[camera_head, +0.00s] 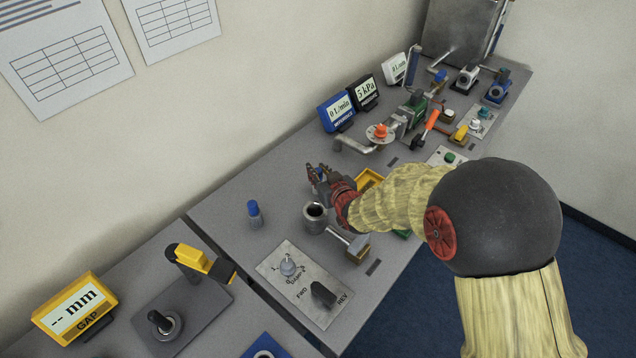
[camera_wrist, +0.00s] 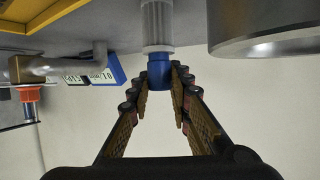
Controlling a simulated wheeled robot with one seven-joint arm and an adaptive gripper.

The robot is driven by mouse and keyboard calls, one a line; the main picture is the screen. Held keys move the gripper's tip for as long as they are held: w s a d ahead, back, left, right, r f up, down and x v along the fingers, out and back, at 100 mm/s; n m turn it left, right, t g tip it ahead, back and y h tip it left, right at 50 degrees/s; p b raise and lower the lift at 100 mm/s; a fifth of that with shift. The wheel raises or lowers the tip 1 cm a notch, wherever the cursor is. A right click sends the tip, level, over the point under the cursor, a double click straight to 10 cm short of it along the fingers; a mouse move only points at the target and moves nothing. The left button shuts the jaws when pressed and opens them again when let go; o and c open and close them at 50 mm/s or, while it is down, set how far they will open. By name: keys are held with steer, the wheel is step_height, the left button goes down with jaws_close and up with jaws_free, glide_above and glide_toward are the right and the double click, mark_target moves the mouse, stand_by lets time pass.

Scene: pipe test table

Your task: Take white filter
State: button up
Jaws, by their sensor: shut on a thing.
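In the wrist view, which looks upside down, a filter with a clear whitish ribbed body (camera_wrist: 158,25) and a blue cap (camera_wrist: 160,70) is upright between my fingertips. My gripper (camera_wrist: 161,82) is shut on the blue cap. In the head view my gripper (camera_head: 320,175) is over the table behind the metal cup, and the held filter is mostly hidden by the fingers. Whether its base touches the table cannot be told. A second blue-capped grey filter (camera_head: 254,213) stands upright to the left, apart from my gripper.
An open metal cup (camera_head: 315,217) stands close to my gripper; its wall fills the wrist view's upper right (camera_wrist: 262,40). A yellow tray (camera_head: 369,180) is right of my gripper. A pipe (camera_head: 352,144) and blue display (camera_head: 337,112) stand behind. A switch panel (camera_head: 300,285) lies in front.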

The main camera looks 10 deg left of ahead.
jaws_close()
